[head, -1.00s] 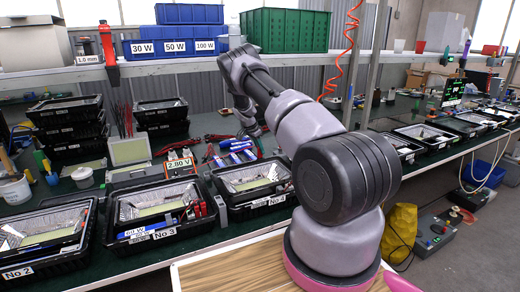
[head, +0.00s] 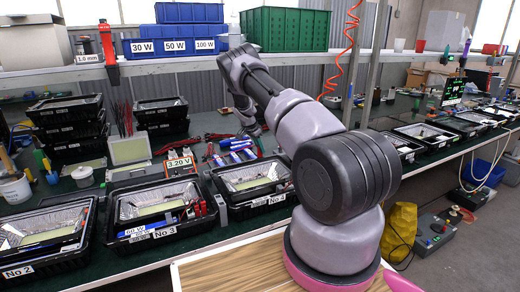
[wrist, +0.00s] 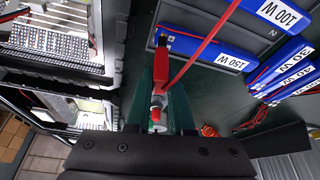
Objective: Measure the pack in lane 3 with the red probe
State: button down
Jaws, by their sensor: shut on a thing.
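In the wrist view my gripper (wrist: 160,97) is shut on the red probe (wrist: 159,72), whose red lead runs up and to the right. In the head view my arm hides most of the gripper. The lane 3 housing, marked No 3 (head: 115,247), stands on the bench, black, with a reflective inside. A blue pack labelled 60 W (head: 137,235) lies at its front edge, and small red parts (head: 199,209) show at its right side. The meter (head: 180,163) behind it reads 3.20 V. I cannot tell whether the probe tip touches anything.
Housings No 2 (head: 45,262) and No 4 (head: 246,208) flank lane 3. Blue packs labelled 100 W (wrist: 280,15) and 150 W (wrist: 208,53) lie to the right of my gripper in the wrist view. Stacked housings (head: 68,130) stand behind.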

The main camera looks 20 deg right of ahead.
dwell(0.4)
jog(key=shift+r, duration=3.45)
